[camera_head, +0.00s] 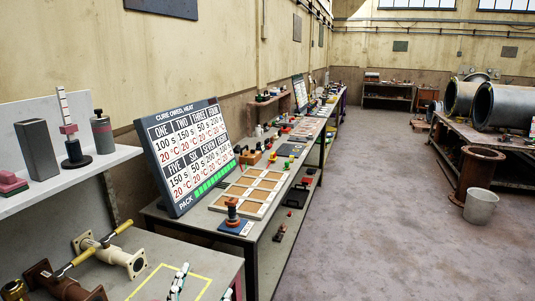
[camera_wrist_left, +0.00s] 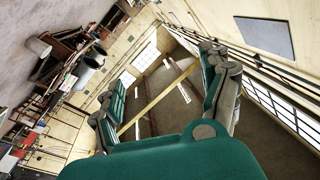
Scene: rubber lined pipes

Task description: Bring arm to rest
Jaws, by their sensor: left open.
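Past the fingers I see the ceiling, windows and upper walls, tilted in the picture. My right gripper is not in view.
A grey shelf (camera_head: 70,183) is at left. A display board (camera_head: 188,152) stands behind. A bucket (camera_head: 480,207) is at right; the floor (camera_head: 375,210) between is clear.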

